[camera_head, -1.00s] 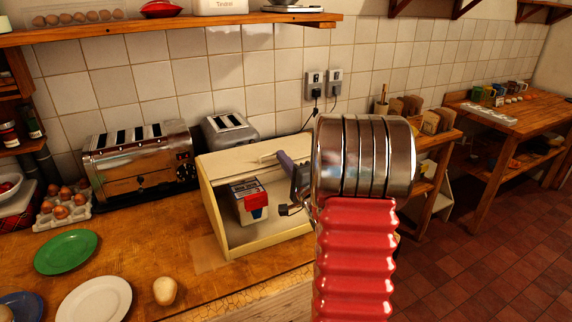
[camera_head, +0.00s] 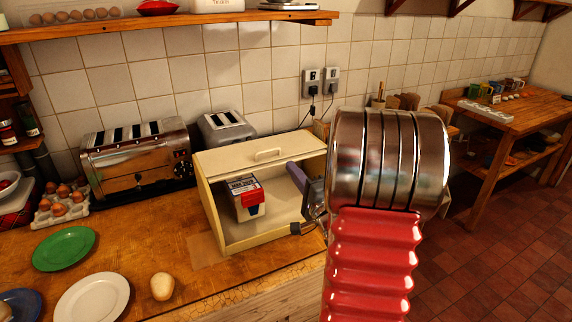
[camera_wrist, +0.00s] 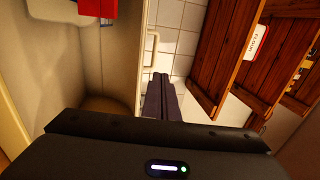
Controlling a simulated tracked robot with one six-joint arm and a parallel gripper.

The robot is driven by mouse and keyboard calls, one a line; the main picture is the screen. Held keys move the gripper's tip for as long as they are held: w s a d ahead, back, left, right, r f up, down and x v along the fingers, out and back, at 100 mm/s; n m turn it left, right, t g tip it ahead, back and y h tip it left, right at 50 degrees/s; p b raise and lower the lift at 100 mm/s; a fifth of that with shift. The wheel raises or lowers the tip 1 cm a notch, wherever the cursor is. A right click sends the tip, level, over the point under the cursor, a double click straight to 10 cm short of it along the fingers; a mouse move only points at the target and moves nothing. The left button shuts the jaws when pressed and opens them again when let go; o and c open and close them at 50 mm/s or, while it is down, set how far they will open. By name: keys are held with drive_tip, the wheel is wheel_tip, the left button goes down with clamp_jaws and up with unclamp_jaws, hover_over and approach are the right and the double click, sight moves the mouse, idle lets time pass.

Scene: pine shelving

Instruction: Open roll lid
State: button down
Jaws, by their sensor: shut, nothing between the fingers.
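The cream bread bin (camera_head: 213,216) stands on the wooden counter, its front open and its inside in view. Its roll lid (camera_head: 232,160) is up at the top, with the handle (camera_head: 268,154) near the upper edge. The handle also shows in the wrist view (camera_wrist: 152,52), just beyond my fingertips. My gripper (camera_head: 292,168), with purple-grey fingers, is shut and empty at the right part of the bin's opening. It is below and right of the handle, apart from it in the head view. The fingers also show in the wrist view (camera_wrist: 160,78).
A white and red carton (camera_head: 245,196) sits inside the bin. A large toaster (camera_head: 137,160) and a smaller one (camera_head: 226,127) stand left and behind. An egg (camera_head: 163,286), a green plate (camera_head: 64,248) and a white plate (camera_head: 92,300) lie in front. A shelf (camera_head: 170,27) runs above.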

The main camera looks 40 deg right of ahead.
drive_tip(key=v, duration=0.5)
drive_tip(key=shift+s+a+r, duration=0.1)
drive_tip(key=shift+s+r, duration=0.1)
drive_tip(key=shift+r, duration=0.15)
idle(0.3)
